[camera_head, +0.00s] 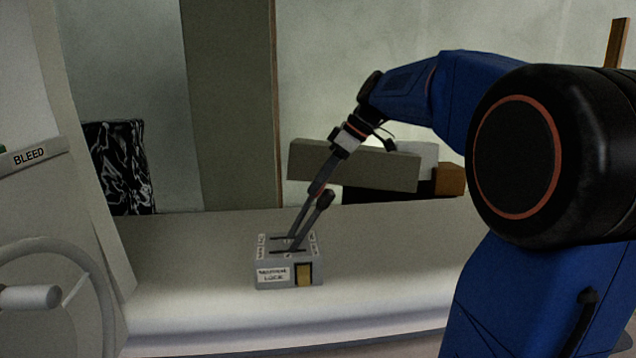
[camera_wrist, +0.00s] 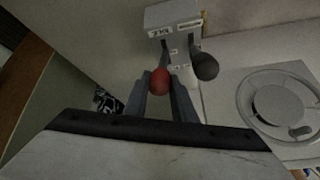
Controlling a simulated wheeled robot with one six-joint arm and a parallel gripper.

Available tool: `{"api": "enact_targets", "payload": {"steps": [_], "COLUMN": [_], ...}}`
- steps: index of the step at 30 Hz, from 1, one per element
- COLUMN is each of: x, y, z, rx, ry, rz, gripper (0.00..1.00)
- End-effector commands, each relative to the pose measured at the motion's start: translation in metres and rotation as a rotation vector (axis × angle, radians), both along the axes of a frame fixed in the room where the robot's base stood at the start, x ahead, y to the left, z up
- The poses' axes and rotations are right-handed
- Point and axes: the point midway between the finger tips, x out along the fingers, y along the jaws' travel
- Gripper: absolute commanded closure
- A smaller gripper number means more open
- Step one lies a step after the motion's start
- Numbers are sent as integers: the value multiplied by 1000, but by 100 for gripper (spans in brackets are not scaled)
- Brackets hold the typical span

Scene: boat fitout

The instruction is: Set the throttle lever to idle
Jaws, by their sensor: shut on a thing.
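A grey lever box (camera_head: 262,283) stands on the light counter in the head view, and it also shows at the top of the wrist view (camera_wrist: 172,16). Two levers rise from its slots. One has a black knob (camera_head: 326,197), seen in the wrist view (camera_wrist: 205,66) just right of my fingers and apart from them. The other has a red knob (camera_wrist: 160,80), held between my fingertips. My gripper (camera_head: 317,187) is shut on this red-knobbed lever, reaching down from the upper right. In the head view the red knob is hidden. Both levers lean up and to the right.
The box front carries a "NEUTRAL LOCK" label and a yellow tab (camera_head: 304,275). A panel marked "BLEED" (camera_head: 30,156) and a handwheel (camera_head: 95,290) stand at the left. Stacked blocks (camera_head: 352,168) lie behind the counter. The counter (camera_head: 400,235) right of the box is clear.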

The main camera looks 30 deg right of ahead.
Motion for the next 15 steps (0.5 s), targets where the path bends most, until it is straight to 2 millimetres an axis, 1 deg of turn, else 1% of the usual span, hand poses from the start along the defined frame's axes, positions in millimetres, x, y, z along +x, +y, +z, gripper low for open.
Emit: {"api": "enact_targets", "payload": {"steps": [1,6,7,8,9,15], "x": [0,-1,-1,-1,-1,0], "y": [-3,-3,-3,-3,-3,-2], "z": [-3,-3,-3,-3,-3,-2], "rx": [-6,-7,-7,-7,-6,-4], "ry": [5,6,6,6,6,4], "rz": [-3,-3,-3,-3,-3,-3], "gripper": [100,100,69,62,58,58]}}
